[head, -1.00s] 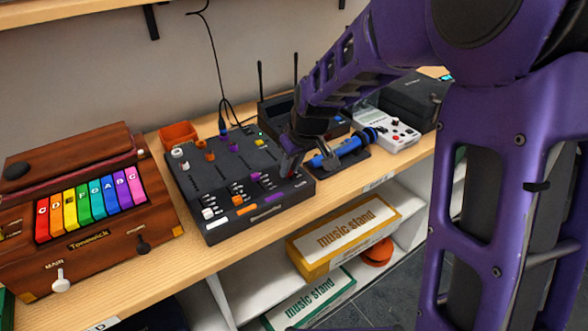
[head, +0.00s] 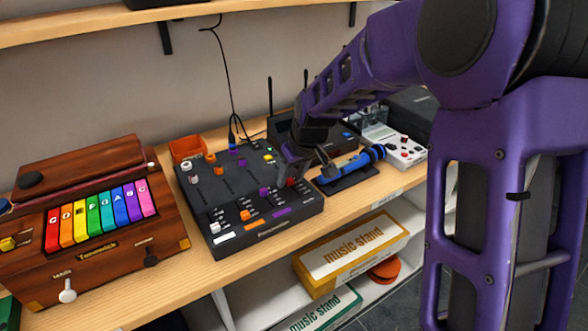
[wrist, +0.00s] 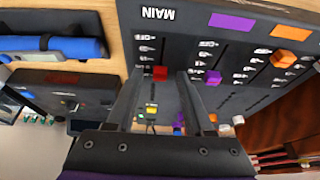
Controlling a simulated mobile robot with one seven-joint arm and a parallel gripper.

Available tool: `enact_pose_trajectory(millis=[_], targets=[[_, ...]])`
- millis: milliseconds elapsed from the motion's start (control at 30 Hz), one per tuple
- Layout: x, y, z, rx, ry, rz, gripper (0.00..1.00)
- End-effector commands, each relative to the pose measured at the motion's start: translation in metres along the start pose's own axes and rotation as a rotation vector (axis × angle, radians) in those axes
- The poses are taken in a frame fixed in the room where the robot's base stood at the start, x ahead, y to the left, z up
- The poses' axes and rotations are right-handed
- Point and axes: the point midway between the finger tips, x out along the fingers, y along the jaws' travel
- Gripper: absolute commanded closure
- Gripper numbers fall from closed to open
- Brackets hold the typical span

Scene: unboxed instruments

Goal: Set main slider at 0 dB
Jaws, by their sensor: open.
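The black mixer (head: 226,224) sits on the wooden shelf, with its MAIN label (wrist: 158,13) at the top of the wrist view. The main slider has a red knob (wrist: 160,73), which also shows in the head view (head: 291,183). My gripper (wrist: 160,76) is open, with a finger on either side of the red knob and visible gaps to it. In the head view my gripper (head: 301,168) is over the mixer's right end. The scale marks beside the slider are too small to read.
A purple knob (wrist: 213,77) and an orange knob (wrist: 283,58) stand beside the main slider. A blue cylindrical device (head: 351,164) lies close to the mixer's right. A wooden instrument with coloured keys (head: 97,217) stands at the left.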

Motion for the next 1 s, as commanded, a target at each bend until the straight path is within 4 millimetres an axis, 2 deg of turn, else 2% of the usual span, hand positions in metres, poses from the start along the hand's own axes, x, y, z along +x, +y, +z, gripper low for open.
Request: enact_pose_trajectory(millis=[167,700,833,1000], targets=[[-0.019,0.000,-0.001,0.000,0.003,0.001,0.47],[-0.143,0.001,-0.001,0.000,0.004,0.003,0.47],[-0.162,0.001,-0.001,0.001,0.003,0.002,0.47],[-0.173,0.000,0.000,0.001,0.002,0.001,0.47]])
